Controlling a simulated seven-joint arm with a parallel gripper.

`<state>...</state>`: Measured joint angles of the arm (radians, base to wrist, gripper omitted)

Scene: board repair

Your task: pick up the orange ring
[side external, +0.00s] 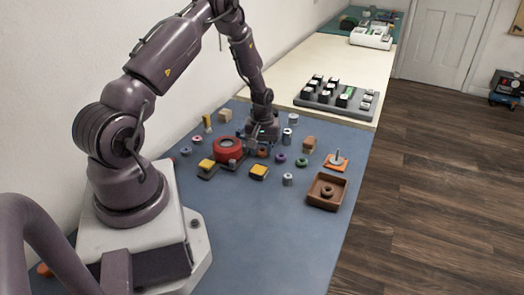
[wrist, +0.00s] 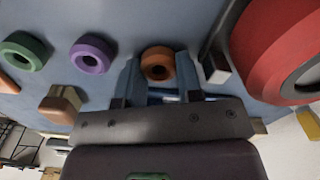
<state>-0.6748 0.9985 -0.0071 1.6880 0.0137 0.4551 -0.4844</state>
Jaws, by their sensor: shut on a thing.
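The orange ring (wrist: 157,51) sits between the two fingers of my gripper (wrist: 158,75) in the wrist view, and the fingers are shut on it. In the side view the orange ring (side external: 262,153) shows small at the foot of my gripper (side external: 257,150), low over the blue mat. I cannot tell whether it touches the mat. The fingers partly hide the ring there.
A red round part (side external: 227,145) stands close left of my gripper. A purple ring (side external: 280,158), a green ring (side external: 302,162) and a brown block (side external: 309,144) lie to the right. A brown tray (side external: 314,200) and an orange peg base (side external: 330,165) stand farther right.

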